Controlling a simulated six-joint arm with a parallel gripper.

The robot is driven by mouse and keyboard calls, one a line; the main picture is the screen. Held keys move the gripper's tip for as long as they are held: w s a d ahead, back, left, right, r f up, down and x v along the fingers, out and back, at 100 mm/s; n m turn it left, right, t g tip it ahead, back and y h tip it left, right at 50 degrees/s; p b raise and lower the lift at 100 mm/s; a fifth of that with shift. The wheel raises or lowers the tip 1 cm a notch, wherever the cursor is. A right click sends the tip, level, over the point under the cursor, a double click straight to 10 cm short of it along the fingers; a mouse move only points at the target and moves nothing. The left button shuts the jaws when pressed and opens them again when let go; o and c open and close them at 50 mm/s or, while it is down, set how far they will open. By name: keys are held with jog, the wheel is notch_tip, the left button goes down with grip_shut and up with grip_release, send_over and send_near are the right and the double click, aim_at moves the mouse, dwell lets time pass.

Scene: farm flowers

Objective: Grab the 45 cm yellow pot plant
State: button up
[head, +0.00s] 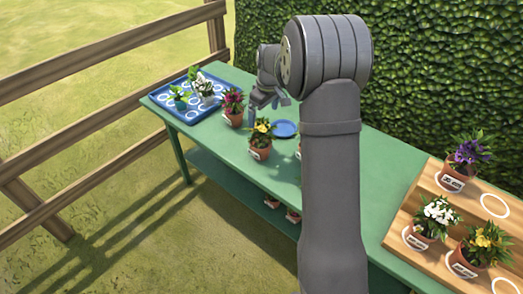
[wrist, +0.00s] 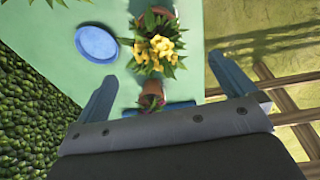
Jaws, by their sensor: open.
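A plant with yellow flowers in a terracotta pot (head: 260,150) stands on the green table, with a white label too small to read. In the wrist view its yellow flowers (wrist: 158,46) show ahead of the fingers. My gripper (head: 268,100) is open and empty, above the table behind and near this plant. Its two fingers stand wide apart in the wrist view (wrist: 165,77). A second yellow plant (head: 482,245) stands on the wooden stepped stand at the right; its label is also unreadable.
A red-flowered pot (head: 233,106) stands left of the yellow plant, close by. A blue plate (head: 284,128) lies to the right. A blue tray (head: 178,110) holds several plants at the far left. The wooden stand (head: 415,205) also carries white and purple plants.

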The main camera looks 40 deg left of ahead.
aim_at(260, 146)
jog(key=shift+g, duration=0.3)
jog(key=a+f, duration=0.1)
jog(key=f, duration=0.5)
jog(key=w+a+f, duration=0.1)
jog(key=f, duration=0.5)
jog(key=a+f, duration=0.1)
jog(key=f, duration=0.6)
jog(key=shift+w+f, duration=0.1)
jog(key=shift+w, duration=0.05)
jog(key=c, duration=1.3)
